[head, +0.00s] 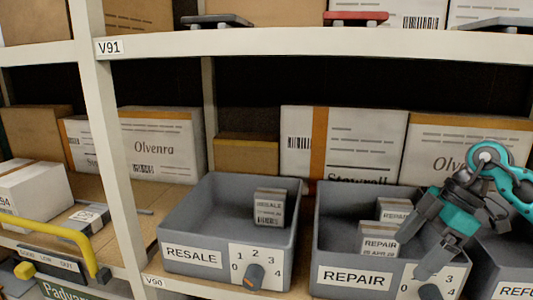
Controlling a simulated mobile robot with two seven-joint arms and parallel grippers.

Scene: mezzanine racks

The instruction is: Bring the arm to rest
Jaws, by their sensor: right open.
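My right gripper (414,254) is open, with its grey fingers pointing down and left over the right part of the grey REPAIR bin (330,240). Nothing shows between its fingers. Two small boxes labelled REPAIR stand in that bin: a front one (378,240) close to the left finger and a back one (393,208), partly hidden. My right arm comes in from the right, teal and grey. My left gripper is not in view.
A grey RESALE bin (192,222) holds one small RESALE box (269,207). A third bin (510,285) is cut off at right. The bins have numbered dials. A shelf beam (300,42) and post (110,160) frame the bay. A yellow handle (45,233) is at left.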

